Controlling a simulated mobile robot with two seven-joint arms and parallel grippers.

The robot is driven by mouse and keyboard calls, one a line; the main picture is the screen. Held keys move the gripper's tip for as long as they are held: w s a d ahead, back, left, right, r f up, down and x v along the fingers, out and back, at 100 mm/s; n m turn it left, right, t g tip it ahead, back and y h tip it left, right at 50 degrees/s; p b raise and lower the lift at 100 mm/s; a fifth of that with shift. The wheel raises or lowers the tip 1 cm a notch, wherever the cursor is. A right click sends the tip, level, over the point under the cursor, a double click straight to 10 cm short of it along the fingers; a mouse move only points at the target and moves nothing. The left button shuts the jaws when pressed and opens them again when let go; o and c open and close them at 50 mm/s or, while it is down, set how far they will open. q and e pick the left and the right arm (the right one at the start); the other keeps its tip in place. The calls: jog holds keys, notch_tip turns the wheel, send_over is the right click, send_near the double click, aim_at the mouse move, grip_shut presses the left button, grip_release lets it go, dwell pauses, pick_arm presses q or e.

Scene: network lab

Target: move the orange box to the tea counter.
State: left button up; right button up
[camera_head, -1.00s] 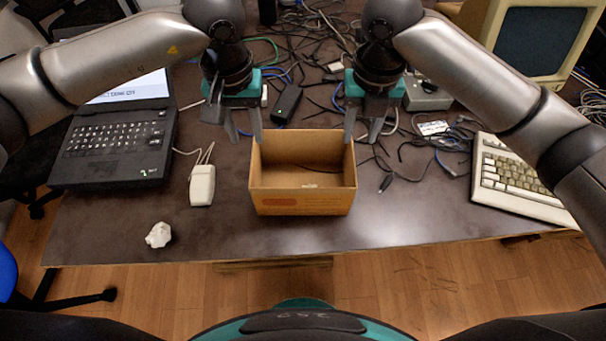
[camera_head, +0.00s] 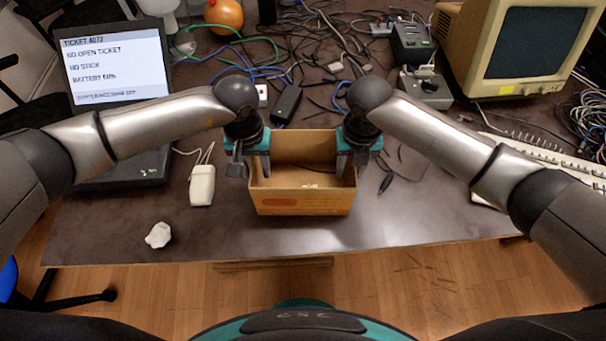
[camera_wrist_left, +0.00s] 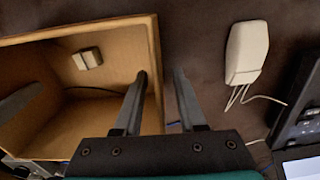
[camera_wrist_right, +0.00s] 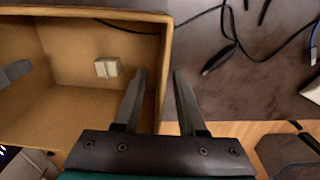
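The orange-brown open-topped box (camera_head: 301,203) stands on the dark table near its front edge. A small pale block (camera_wrist_left: 87,58) and a black cable show inside it. My left gripper (camera_head: 250,167) is open, one finger inside and one outside the box's left wall; gaps show beside the wall in the left wrist view (camera_wrist_left: 162,98). My right gripper (camera_head: 352,165) is open astride the right wall in the same way, as the right wrist view shows (camera_wrist_right: 158,98). I cannot tell any contact with the walls. No tea counter is recognisable in view.
A white mouse (camera_head: 202,185) and a crumpled white lump (camera_head: 158,235) lie left of the box. A laptop (camera_head: 115,65) stands at the left, a keyboard (camera_head: 545,155) and monitor (camera_head: 525,50) at the right. Tangled cables (camera_head: 300,75) lie behind. Wooden floor (camera_head: 420,280) shows in front.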

pick_arm(q)
jog(key=shift+c, duration=0.2)
pick_arm(e)
jog(key=shift+c, duration=0.2)
pick_arm(q)
grip_shut()
pick_arm(e)
grip_shut()
dwell(0.7)
